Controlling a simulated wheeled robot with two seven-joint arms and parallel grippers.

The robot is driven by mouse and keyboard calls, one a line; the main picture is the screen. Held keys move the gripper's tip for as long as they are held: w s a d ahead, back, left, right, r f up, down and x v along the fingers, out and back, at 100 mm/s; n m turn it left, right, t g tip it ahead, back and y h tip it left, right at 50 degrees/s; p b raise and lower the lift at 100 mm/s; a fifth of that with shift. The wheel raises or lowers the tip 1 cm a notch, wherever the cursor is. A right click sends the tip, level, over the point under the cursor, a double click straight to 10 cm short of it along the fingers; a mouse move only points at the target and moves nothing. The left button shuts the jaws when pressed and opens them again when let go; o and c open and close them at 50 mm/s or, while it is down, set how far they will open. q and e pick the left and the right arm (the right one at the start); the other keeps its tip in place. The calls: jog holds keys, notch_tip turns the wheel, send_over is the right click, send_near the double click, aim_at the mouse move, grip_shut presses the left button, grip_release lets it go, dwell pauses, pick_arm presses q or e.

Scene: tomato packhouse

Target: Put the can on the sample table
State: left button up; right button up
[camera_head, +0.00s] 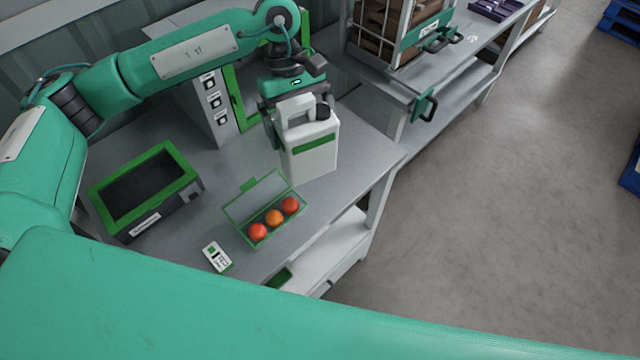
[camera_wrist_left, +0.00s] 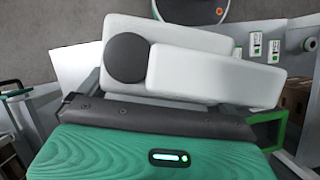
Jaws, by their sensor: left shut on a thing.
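The can (camera_head: 312,155) is a white jug with a dark cap, a top handle and a green label band. It is upright at the right part of the grey sample table (camera_head: 345,170). My left gripper (camera_head: 290,112) is shut on the can's handle from above. In the left wrist view the can's white top (camera_wrist_left: 215,75) and dark cap fill the space beyond the gripper (camera_wrist_left: 155,115). I cannot tell whether the can's base touches the table. My right gripper is not in view.
A clear punnet (camera_head: 270,215) with three red-orange tomatoes lies in front of the can. A small meter (camera_head: 216,257) and a green-framed dark box (camera_head: 150,190) are to the left. A grey cabinet (camera_head: 212,112) stands behind. Another bench (camera_head: 440,70) with a crate is at back right.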

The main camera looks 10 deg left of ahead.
pick_arm(q)
jog(key=w+r+n+t+h+b, duration=0.2)
jog(key=w+r+n+t+b, duration=0.25)
jog(key=n, duration=0.75)
notch_tip(320, 180, down, 19)
jog(key=p, duration=0.4)
jog(key=shift+w+p, duration=0.15)
jog(key=shift+p, duration=0.2)
jog(key=shift+f+n, duration=0.15)
jog(key=shift+n, duration=0.15)
